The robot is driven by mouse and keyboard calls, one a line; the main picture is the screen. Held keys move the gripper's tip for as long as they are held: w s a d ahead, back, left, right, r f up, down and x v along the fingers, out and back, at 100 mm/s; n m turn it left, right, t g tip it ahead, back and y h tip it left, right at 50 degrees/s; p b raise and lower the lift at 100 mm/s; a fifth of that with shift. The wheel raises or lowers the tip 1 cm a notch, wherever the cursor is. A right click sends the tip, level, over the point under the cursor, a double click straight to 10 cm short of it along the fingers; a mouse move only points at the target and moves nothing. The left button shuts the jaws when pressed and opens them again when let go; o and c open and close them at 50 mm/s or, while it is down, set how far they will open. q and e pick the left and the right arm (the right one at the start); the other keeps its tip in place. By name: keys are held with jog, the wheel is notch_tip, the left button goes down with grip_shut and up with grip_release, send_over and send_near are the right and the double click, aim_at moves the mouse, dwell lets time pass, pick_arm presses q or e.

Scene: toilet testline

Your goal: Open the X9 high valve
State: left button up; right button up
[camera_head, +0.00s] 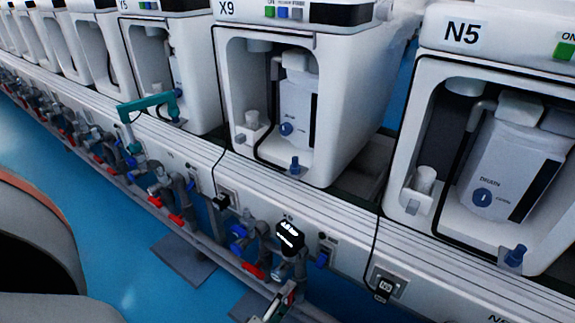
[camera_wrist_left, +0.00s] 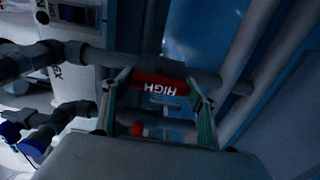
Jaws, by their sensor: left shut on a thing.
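The X9 high valve shows in the left wrist view as a red handle marked HIGH (camera_wrist_left: 160,84), on grey piping. My left gripper's two fingers (camera_wrist_left: 160,98) stand at either end of this handle, shut on it. A second red handle (camera_wrist_left: 138,128) lies just below it. In the head view my left gripper (camera_head: 280,303) is at the bottom edge, partly cut off, below the X9 unit (camera_head: 352,100). The handle it holds is hard to make out there. Another red handle (camera_head: 253,270) shows up and left of the gripper. My right gripper is not in view.
A black pressure display (camera_head: 289,235) sits just above my left gripper. The N5 unit (camera_head: 463,32) stands to the right, with a hanging black cable (camera_head: 376,235) between. Pipes with red and blue handles run along the rail. The blue floor (camera_head: 115,265) is open at lower left.

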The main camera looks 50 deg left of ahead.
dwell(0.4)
pick_arm(q)
jog(key=o, duration=1.1)
